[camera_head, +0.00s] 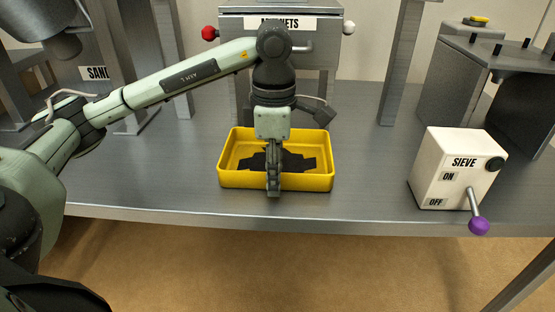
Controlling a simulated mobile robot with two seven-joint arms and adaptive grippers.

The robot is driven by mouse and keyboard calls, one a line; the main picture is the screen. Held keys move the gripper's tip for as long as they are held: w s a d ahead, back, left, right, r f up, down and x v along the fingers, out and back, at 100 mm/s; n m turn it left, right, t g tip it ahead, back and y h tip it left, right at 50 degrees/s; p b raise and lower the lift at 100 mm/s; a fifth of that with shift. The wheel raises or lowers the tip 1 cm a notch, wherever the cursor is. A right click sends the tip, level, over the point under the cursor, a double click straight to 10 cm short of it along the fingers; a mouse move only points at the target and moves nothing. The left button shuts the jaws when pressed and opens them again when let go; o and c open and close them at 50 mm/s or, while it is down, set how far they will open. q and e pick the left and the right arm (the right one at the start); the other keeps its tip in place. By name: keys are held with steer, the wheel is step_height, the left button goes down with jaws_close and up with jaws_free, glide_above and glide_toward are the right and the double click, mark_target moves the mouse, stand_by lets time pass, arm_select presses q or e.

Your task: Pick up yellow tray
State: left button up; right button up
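The yellow tray (232,178) sits on the grey metal table near its front edge, in the middle of the head view. It is a shallow open box with a dark, jagged-edged patch (300,162) on its floor; I cannot tell if this is material or shadow. My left gripper (273,188) points down at the middle of the tray's front wall, with its fingers overlapping the front rim. The fingers show edge-on, so I cannot tell whether they are open or shut on the rim. My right gripper is not in view.
A white box marked SIEVE (440,185), with a purple-knobbed lever, stands at the right. Behind the tray is a grey machine with a MAGNETS label (265,23), partly covered. A SAND label (96,73) shows at the left. The table (375,190) is clear between tray and SIEVE box.

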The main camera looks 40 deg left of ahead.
arm_select(q)
jaws_close()
steer(key=shift+r, duration=0.2)
stand_by(0.3)
